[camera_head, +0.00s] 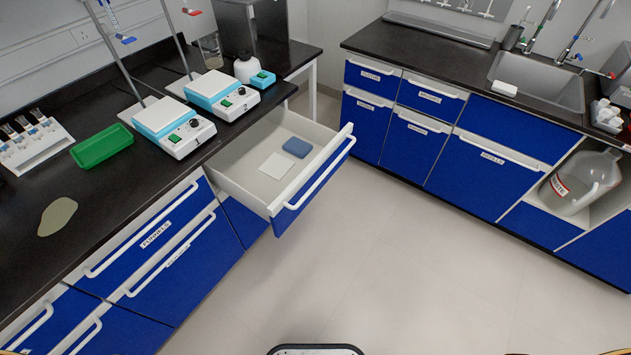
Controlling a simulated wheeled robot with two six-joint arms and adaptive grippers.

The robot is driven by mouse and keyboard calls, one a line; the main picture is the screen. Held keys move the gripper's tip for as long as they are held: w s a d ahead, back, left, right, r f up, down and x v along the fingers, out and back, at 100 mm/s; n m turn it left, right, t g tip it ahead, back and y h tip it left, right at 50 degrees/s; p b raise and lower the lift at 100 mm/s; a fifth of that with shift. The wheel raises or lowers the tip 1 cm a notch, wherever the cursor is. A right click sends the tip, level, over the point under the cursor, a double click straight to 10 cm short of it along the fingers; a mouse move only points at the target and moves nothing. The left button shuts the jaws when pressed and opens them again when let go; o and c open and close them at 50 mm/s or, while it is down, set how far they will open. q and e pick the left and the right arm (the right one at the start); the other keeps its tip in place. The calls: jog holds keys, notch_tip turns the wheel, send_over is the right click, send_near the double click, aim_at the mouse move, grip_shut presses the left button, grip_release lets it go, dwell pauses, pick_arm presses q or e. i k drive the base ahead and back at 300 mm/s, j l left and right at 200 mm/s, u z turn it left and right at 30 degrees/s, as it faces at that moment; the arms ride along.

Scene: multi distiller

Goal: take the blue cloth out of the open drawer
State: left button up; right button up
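The open drawer (238,181) juts out from below the left counter, its blue front and white handle facing the lower right. The blue cloth (297,147) lies folded on the drawer floor near its right side. A white flat square (277,165) lies just beside it, to its lower left. Neither gripper shows clearly; only small dark and yellow slivers appear at the bottom corners.
On the left black counter (95,190) are two hot plates (173,122), a green tray (101,146), a tube rack and a puddle (57,217). A sink counter (420,50) stands at the back right. The floor (380,260) before the drawer is clear.

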aim_at(294, 146)
jog(key=i+l+u, duration=0.1)
jog(key=u, duration=0.75)
jog(key=i+l+u, duration=0.2)
jog(key=l, duration=0.15)
jog(key=i+l+u, duration=0.15)
jog(key=l, duration=0.2)
jog(key=i+l+u, duration=0.2)
jog(key=l, duration=0.15)
jog(key=l+u, duration=0.2)
jog(key=l, duration=0.15)
jog(key=i+l+u, duration=0.15)
jog(key=l, duration=0.3)
jog(key=k+j, duration=0.05)
